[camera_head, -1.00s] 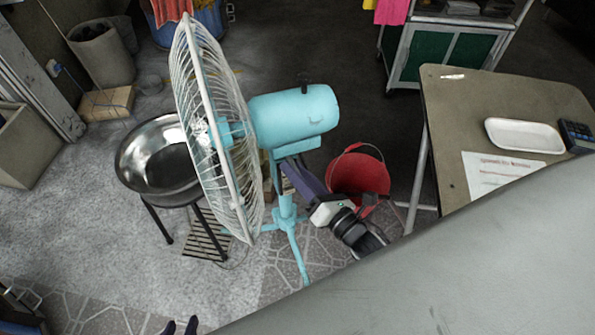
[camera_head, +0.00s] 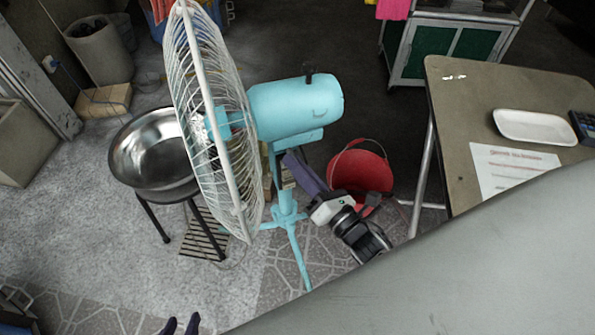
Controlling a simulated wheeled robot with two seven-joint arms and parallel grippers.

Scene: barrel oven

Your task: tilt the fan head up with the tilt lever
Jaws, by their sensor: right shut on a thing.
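The fan has a light-blue motor head (camera_head: 297,107) and a white wire cage (camera_head: 205,110) facing left. It stands on a light-blue post with splayed legs (camera_head: 292,245). A light-blue bracket (camera_head: 298,147) sits under the motor. My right gripper (camera_head: 288,160) reaches up from the lower right, its purple fingers shut just below the bracket. The tilt lever is not clearly visible; it is hidden by the fingers and bracket, so what they hold cannot be made out well. My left gripper (camera_head: 181,326) shows only as two dark fingertips, slightly apart, at the bottom edge, away from the fan.
A red bucket (camera_head: 360,176) stands behind my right gripper. A metal bowl (camera_head: 150,150) rests on a stool left of the cage. A table (camera_head: 455,120) with a white tray (camera_head: 535,126) is at right.

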